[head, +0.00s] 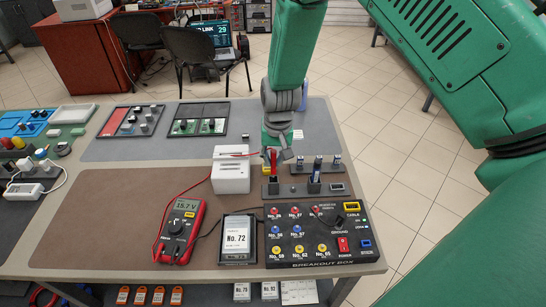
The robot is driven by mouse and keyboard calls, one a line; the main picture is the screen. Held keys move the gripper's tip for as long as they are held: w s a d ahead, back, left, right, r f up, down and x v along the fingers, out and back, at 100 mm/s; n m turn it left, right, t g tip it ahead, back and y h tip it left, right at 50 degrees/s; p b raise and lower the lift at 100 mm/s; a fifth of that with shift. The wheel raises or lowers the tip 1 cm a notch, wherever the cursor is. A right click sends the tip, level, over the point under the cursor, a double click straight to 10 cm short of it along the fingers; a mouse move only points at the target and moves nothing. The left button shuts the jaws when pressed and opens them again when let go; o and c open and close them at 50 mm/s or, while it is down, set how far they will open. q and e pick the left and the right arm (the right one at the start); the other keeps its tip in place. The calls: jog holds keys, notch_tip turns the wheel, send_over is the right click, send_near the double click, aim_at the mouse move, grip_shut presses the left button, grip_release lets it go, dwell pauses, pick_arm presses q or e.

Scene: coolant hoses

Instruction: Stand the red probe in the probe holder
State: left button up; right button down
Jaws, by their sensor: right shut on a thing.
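My right gripper (276,154) hangs over the back of the table, shut on the red probe (273,160). Only a little of the probe shows below the fingers. A red lead runs from the multimeter (181,228) past the white block toward it. The white block (230,178), just left of the gripper, looks like the probe holder, though I cannot be sure. The gripper is close to a grey rack (285,188) with upright connectors. I cannot tell whether the probe tip touches anything. My left gripper is not in view.
The breakout box (318,240) stands at the front right, beside a No. 72 unit (238,240). Switch panels (131,121) lie on the grey mat behind. The brown mat (110,210) is largely clear at the left. A white cable device (24,190) lies at the far left.

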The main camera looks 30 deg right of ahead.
aim_at(273, 172)
dwell(0.8)
jog(key=shift+f, duration=0.1)
jog(key=shift+f+b, duration=0.55)
jog(key=shift+f, duration=1)
jog(key=shift+f, duration=0.25)
jog(key=shift+f+b, duration=0.65)
jog(key=shift+f, duration=0.35)
jog(key=c, duration=1.4)
grip_release()
jog(key=shift+c, duration=0.2)
jog(key=shift+o, duration=0.5)
